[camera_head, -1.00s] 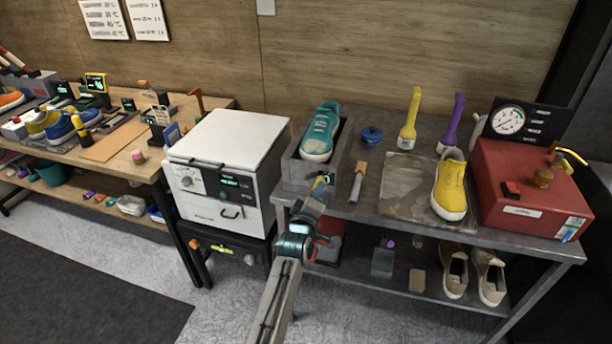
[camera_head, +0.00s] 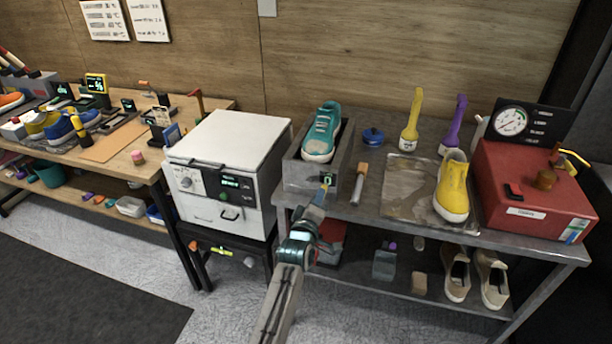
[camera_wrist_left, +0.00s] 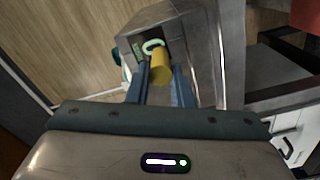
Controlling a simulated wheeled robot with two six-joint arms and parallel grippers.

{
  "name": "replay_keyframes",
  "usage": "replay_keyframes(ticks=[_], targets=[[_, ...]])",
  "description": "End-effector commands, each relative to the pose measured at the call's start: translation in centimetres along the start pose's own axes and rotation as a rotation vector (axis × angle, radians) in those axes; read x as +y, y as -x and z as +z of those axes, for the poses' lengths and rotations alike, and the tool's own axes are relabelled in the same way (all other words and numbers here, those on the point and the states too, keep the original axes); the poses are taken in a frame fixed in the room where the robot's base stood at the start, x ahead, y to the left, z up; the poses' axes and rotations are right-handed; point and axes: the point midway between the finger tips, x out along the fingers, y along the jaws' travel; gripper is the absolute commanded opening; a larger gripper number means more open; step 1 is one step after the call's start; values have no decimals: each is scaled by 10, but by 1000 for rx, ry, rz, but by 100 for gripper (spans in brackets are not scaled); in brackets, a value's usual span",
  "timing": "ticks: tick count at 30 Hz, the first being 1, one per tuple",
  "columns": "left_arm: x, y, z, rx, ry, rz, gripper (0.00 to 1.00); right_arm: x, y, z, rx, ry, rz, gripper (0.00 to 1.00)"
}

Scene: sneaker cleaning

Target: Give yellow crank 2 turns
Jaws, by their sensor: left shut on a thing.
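The yellow crank handle (camera_wrist_left: 160,68) is a short yellow cylinder on the front of a grey metal box (camera_head: 300,176). My left gripper (camera_wrist_left: 158,84) is shut on the handle, with one finger on each side of it. In the head view the left gripper (camera_head: 322,192) reaches up to the box front from below, and the crank is mostly hidden by it. A small dark display (camera_head: 328,180) with a green ring-like mark sits beside the handle. A teal sneaker (camera_head: 322,134) rests in the box. My right gripper is not in view.
A white cabinet (camera_head: 226,150) stands left of the box. On the metal table are a wooden-handled tool (camera_head: 358,184), a blue lidded pot (camera_head: 372,136), a yellow sneaker (camera_head: 452,186) and a red machine (camera_head: 530,190). Beige shoes (camera_head: 472,275) stand on the lower shelf.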

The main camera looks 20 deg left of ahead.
Motion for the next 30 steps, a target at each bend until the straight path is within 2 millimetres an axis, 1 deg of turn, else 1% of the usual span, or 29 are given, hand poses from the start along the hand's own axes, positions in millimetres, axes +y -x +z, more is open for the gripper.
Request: replay_keyframes(ticks=[6, 17, 25, 30], targets=[[-13, 0, 8, -1, 1, -1, 13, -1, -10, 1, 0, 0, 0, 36], [-13, 0, 8, -1, 2, -1, 13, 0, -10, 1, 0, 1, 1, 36], [-28, 0, 11, -1, 1, -1, 13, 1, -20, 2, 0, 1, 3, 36], [-30, 0, 11, -1, 2, -1, 13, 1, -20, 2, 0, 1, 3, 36]])
